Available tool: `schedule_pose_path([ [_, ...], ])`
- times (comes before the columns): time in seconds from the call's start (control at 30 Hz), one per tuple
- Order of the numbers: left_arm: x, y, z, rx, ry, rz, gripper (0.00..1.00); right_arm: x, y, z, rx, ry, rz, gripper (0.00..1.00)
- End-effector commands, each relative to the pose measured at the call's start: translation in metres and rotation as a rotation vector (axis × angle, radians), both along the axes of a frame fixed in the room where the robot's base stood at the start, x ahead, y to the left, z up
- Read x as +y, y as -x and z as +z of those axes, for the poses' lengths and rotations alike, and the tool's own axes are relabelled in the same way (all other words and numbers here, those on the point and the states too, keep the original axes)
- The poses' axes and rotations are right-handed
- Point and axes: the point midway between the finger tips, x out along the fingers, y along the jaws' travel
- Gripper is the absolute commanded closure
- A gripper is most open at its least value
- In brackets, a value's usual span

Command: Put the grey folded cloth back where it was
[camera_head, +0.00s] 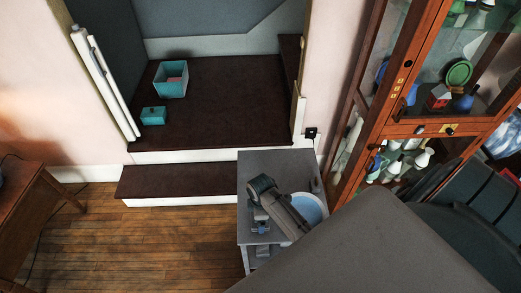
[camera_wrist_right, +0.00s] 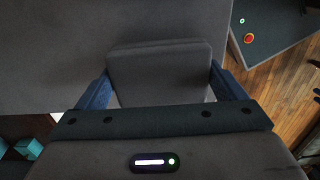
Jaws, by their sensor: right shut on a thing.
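The grey folded cloth (camera_wrist_right: 160,72) shows in the right wrist view as a flat, grey, rounded block. It sits between the two blue fingers of my right gripper (camera_wrist_right: 160,84), which is shut on it. A plain grey surface lies behind the cloth in that view; I cannot tell if the cloth touches it. In the head view my arm reaches over a small grey table (camera_head: 262,160), and I cannot make out the cloth clearly there. My left gripper is not in view.
A blue round bowl-like thing (camera_head: 309,208) is on the grey table beside my arm. A glass-fronted wooden cabinet (camera_head: 425,128) with several ornaments stands at right. An open teal box (camera_head: 171,80) and a smaller teal box (camera_head: 153,116) sit on the dark raised floor.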

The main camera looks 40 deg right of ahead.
Motion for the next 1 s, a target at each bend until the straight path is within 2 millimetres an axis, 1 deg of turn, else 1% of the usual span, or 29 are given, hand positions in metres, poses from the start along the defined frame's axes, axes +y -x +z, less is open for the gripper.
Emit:
schedule_pose_path([
  [0.03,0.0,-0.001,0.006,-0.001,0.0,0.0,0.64,0.0,0.0,-0.003,0.002,0.0,0.0,0.46],
  [0.2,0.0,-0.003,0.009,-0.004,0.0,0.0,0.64,0.0,0.0,-0.016,-0.001,0.001,0.0,0.46],
  [0.57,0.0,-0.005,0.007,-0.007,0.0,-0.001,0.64,0.0,0.0,-0.021,-0.002,0.001,0.001,0.46],
  [0.6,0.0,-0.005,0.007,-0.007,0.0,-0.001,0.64,0.0,0.0,-0.02,-0.002,0.001,0.001,0.02],
  [0.63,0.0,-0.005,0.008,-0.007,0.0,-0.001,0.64,0.0,0.0,-0.02,-0.002,0.001,0.001,0.0],
  [0.87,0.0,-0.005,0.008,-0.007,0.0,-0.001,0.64,0.0,0.0,-0.018,-0.002,0.001,0.001,0.0],
  [1.0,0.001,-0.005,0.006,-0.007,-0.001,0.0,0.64,0.0,-0.001,-0.01,-0.005,0.001,0.001,0.0],
])
